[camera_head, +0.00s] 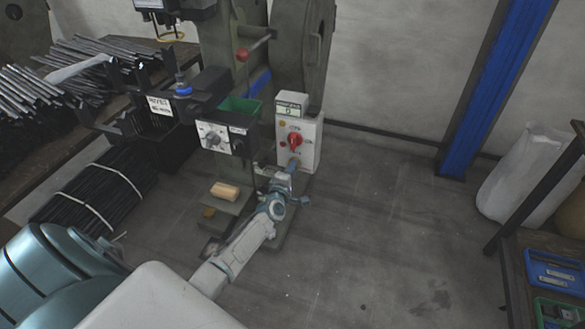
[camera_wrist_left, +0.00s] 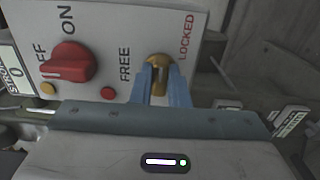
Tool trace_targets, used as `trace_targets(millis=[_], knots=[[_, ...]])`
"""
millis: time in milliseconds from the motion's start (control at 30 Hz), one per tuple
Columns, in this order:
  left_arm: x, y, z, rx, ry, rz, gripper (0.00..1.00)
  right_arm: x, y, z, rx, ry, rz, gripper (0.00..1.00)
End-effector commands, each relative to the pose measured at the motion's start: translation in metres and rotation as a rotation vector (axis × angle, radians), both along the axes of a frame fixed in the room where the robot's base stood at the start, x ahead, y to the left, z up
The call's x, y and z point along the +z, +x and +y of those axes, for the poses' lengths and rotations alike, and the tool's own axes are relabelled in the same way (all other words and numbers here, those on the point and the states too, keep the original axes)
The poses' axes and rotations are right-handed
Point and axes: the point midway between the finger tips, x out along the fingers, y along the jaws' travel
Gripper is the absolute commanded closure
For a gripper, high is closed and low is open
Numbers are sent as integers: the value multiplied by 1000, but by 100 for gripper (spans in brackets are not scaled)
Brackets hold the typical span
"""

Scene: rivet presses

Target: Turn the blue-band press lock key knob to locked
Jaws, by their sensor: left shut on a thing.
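The press (camera_head: 225,50) with a blue band (camera_head: 258,83) stands at the upper middle of the head view. Its white control panel (camera_head: 312,133) carries a red switch knob (camera_head: 294,141), which also shows in the wrist view (camera_wrist_left: 68,63). The brass lock key knob (camera_wrist_left: 158,61) sits between the words FREE, on its left, and LOCKED, on its right. My left gripper (camera_head: 293,165) is at the panel's lower part. Its blue fingers (camera_wrist_left: 160,78) are shut on the lock key knob, one on each side, and partly hide it. The knob's exact turn is hard to tell.
A wooden block (camera_head: 225,191) lies on the press base left of my arm. Bundled rods (camera_head: 90,195) lie at left.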

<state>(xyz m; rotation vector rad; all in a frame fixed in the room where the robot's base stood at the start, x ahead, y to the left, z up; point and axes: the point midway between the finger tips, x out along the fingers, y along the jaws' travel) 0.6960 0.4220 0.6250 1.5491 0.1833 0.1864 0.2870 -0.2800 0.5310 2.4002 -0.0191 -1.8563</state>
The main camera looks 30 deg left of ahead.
Motion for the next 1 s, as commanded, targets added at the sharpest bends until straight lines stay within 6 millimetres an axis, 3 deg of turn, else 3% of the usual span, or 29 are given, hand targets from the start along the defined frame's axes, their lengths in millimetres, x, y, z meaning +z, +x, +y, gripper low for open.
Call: trace_targets(millis=[567, 600, 700, 1000], knots=[[-2, -1, -1, -1, 28, 10, 100, -5, 0, 0, -1, 1, 6, 64], [-2, -1, -1, -1, 28, 10, 80, -5, 0, 0, -1, 1, 6, 64], [-2, 0, -1, 0, 28, 10, 64, -5, 0, 0, -1, 1, 6, 64], [-1, -2, -1, 0, 28, 8, 64, -3, 1, 0, -1, 1, 1, 64]])
